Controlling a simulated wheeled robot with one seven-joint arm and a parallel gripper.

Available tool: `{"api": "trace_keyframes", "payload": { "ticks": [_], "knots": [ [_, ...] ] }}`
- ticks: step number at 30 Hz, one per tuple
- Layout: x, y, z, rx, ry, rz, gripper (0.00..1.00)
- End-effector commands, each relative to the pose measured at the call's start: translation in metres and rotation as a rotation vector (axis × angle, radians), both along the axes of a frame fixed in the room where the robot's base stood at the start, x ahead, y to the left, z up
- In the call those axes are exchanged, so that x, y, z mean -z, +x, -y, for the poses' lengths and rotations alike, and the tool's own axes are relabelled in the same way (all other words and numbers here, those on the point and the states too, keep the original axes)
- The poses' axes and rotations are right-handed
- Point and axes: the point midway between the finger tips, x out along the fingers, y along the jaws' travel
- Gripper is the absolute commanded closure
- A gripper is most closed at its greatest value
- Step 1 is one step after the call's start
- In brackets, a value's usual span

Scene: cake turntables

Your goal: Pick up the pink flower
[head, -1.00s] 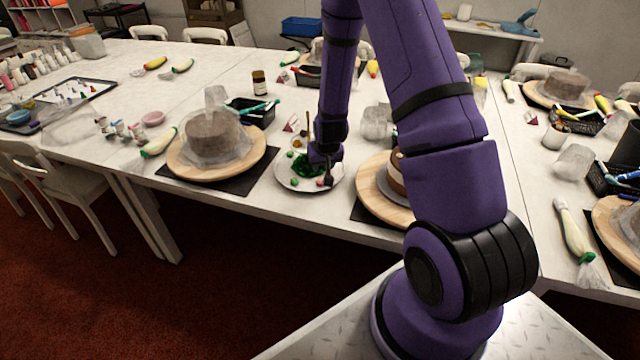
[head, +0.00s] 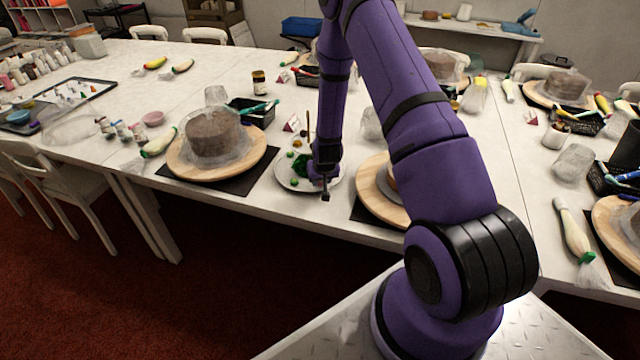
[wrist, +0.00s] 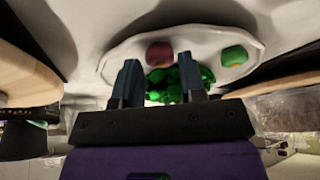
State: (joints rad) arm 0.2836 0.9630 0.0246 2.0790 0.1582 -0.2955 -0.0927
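The pink flower (wrist: 159,53) is a small rounded pink piece on the white plate (wrist: 118,64) in the wrist view. It lies beyond my gripper (wrist: 160,72), roughly in line with the space between the two fingertips. The fingers are apart with nothing held; whether they touch the plate is unclear. A green leafy clump (wrist: 178,86) shows between and behind the fingers, and a round green piece (wrist: 235,55) lies to the right. In the head view my gripper (head: 325,192) is at the front right of the plate (head: 283,178), and I cannot make out the flower there.
A covered brown cake (head: 214,135) on a wooden turntable (head: 186,165) stands left of the plate. Another wooden turntable (head: 372,195) is close on the right, partly behind my arm. A black tray (head: 262,118) lies behind. The table's front edge is near the plate.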

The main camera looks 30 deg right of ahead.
Motion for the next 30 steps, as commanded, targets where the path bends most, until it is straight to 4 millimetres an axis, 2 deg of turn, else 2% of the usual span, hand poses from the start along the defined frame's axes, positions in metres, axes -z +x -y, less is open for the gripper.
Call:
{"api": "trace_keyframes", "payload": {
  "ticks": [4,12,16,30],
  "knots": [
    [0.0112,0.0042,0.0014,0.0,0.0,0.0,0.62],
    [0.0127,0.0054,0.0016,-0.001,-0.001,0.001,0.62],
    [0.0127,0.0053,0.0014,-0.001,-0.001,0.001,0.92],
    [0.0089,0.0052,0.0011,-0.001,0.0,0.001,0.92]
  ]
}}
